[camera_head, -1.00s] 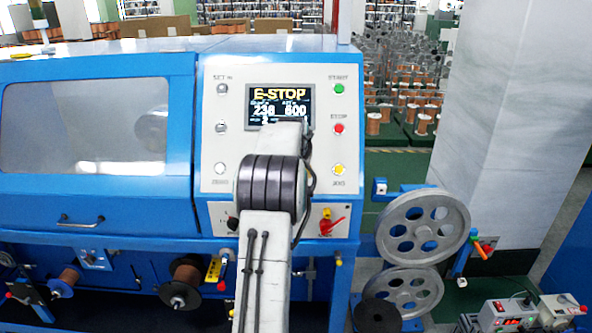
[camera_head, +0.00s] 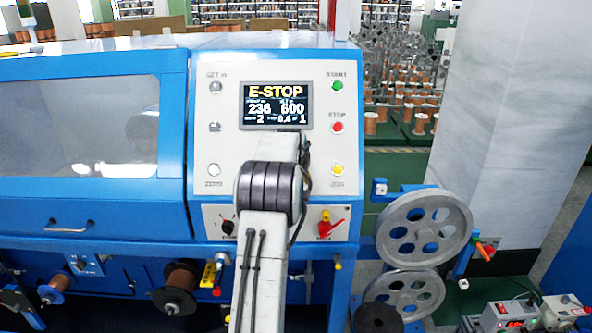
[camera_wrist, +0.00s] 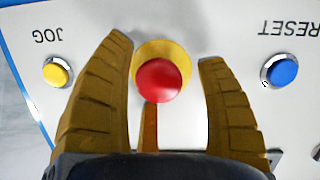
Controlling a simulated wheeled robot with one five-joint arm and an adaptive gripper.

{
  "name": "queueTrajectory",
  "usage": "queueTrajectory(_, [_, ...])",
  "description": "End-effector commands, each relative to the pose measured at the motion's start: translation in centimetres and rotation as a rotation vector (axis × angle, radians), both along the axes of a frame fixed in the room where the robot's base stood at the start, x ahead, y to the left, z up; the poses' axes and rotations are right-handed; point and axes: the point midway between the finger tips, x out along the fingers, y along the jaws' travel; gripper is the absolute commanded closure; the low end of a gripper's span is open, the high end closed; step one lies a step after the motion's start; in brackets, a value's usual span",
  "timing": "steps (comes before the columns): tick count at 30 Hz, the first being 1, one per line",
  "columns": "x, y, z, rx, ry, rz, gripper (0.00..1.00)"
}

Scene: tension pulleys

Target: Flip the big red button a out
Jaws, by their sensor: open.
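The big red button (camera_wrist: 159,81) is a round red mushroom head on a yellow round base (camera_wrist: 180,51) in the wrist view. My gripper (camera_wrist: 165,50) is open, with one brown finger on each side of the button. I cannot tell whether the fingers touch it. In the head view my arm hides the gripper and this button. The screen (camera_head: 278,106) on the control panel reads E-STOP.
The yellow JOG button (camera_wrist: 57,73) and blue RESET button (camera_wrist: 282,71) flank the fingers. The panel also has a green START button (camera_head: 337,86), a small red STOP button (camera_head: 337,127) and a red-handled switch (camera_head: 326,228). Grey pulleys (camera_head: 424,227) stand right of the machine.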

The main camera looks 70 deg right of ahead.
Motion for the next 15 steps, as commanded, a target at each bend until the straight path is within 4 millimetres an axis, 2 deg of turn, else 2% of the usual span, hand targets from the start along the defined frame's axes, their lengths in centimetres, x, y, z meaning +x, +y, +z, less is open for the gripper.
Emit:
queueTrajectory(2, [0.0,0.01,0.01,0.0,0.0,0.0,0.33])
queueTrajectory(15, [0.03,0.01,0.01,0.0,0.0,0.0,0.73])
